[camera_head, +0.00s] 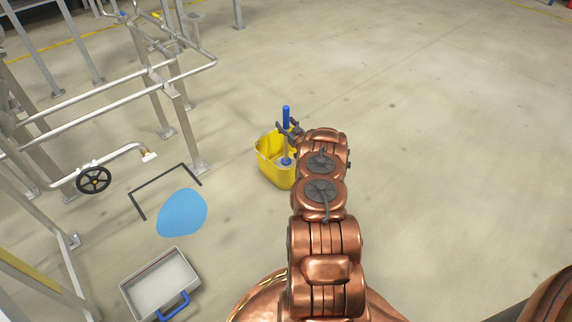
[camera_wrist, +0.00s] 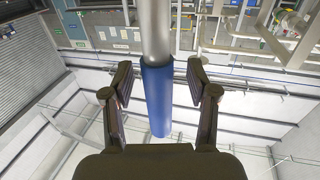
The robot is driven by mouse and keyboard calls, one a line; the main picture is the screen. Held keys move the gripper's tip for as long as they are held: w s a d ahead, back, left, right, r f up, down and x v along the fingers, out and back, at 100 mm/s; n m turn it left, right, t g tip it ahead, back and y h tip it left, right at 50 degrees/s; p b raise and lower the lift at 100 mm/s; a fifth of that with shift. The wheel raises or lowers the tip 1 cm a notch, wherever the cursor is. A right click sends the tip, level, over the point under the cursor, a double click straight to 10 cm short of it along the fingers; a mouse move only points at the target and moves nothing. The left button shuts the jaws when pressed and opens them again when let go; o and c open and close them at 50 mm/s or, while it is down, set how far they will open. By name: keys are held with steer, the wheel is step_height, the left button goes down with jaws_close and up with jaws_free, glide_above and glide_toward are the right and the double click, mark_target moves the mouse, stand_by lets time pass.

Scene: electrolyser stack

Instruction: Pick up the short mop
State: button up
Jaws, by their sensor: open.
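The short mop (camera_head: 286,118) stands upright in a yellow bucket (camera_head: 266,147), with its blue grip at the top. My gripper (camera_head: 291,131) is at the mop's handle, just above the bucket's rim. In the wrist view the handle shows as a grey pole (camera_wrist: 156,32) with a blue grip (camera_wrist: 157,98), running between the two open fingers of my gripper (camera_wrist: 155,82). Gaps show on both sides of the grip, so the fingers look apart from it. The mop's head is mostly hidden inside the bucket.
A blue puddle (camera_head: 182,212) lies on the floor at left, by a black angled frame (camera_head: 160,184). A grey tray with a blue handle (camera_head: 160,286) is at lower left. Metal pipework (camera_head: 110,107) with a black handwheel (camera_head: 94,179) stands at left. Floor at right is clear.

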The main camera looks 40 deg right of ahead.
steer(key=shift+w+d, duration=0.1)
jaws_close()
stand_by(0.5)
